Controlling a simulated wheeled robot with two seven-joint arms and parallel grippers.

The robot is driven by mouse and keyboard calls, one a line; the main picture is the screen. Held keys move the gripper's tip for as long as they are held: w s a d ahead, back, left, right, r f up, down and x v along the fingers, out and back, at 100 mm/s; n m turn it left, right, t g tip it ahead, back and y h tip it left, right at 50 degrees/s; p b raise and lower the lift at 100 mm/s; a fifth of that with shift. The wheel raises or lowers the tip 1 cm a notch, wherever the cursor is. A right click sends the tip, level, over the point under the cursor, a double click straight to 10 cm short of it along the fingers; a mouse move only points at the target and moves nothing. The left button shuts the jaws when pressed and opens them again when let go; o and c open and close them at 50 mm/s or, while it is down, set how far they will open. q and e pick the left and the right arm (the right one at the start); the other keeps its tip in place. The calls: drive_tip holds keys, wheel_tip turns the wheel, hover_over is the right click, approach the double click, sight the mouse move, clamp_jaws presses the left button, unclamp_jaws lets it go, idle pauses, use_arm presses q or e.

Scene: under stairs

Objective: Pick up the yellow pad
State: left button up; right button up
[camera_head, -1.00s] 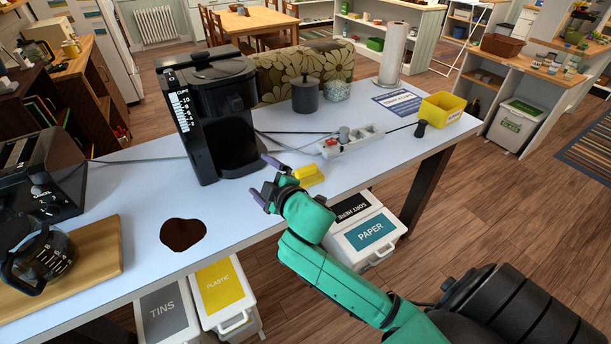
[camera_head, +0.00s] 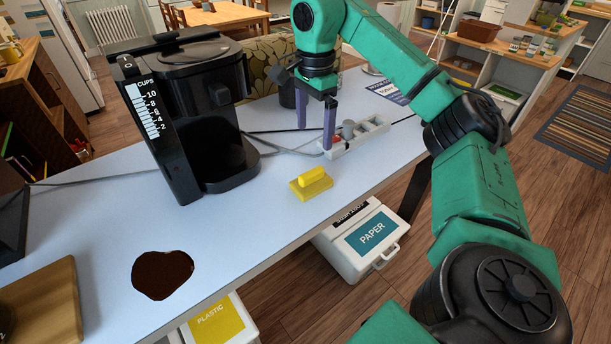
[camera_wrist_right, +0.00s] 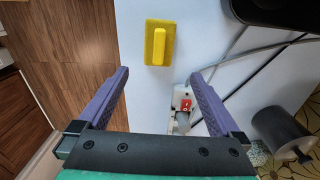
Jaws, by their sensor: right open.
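The yellow pad (camera_head: 311,184) lies flat on the white counter, in front of the power strip and right of the coffee maker. It has a raised yellow grip on top. In the right wrist view the yellow pad (camera_wrist_right: 160,43) is near the top, beyond the fingertips and apart from them. My right gripper (camera_head: 317,135) is open and empty, with its purple fingers pointing down near the power strip, behind the pad. Its two fingers also frame the lower half of the right wrist view (camera_wrist_right: 158,75). My left gripper is not in view.
The black coffee maker (camera_head: 200,120) stands left of the pad. A white power strip (camera_head: 362,136) with cables lies behind it. A dark brown spill (camera_head: 162,274) is on the counter at front left. The counter (camera_head: 255,225) around the pad is clear.

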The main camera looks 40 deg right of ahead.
drive_tip(key=b, duration=0.4)
hover_over(312, 172)
wheel_tip(312, 172, down, 7)
drive_tip(key=shift+f, duration=0.2)
wheel_tip(312, 172, down, 6)
drive_tip(key=shift+r+p, duration=0.2)
drive_tip(key=shift+p, duration=0.5)
drive_tip(key=shift+f, duration=0.45)
drive_tip(key=c, duration=1.2)
drive_tip(key=shift+r, duration=0.15)
wheel_tip(312, 172, up, 7)
drive_tip(key=shift+w+r, duration=0.1)
drive_tip(key=shift+w, duration=0.05)
wheel_tip(312, 172, up, 13)
drive_tip(key=p, duration=0.7)
drive_tip(key=shift+f+p, duration=0.2)
drive_tip(key=shift+p, duration=0.2)
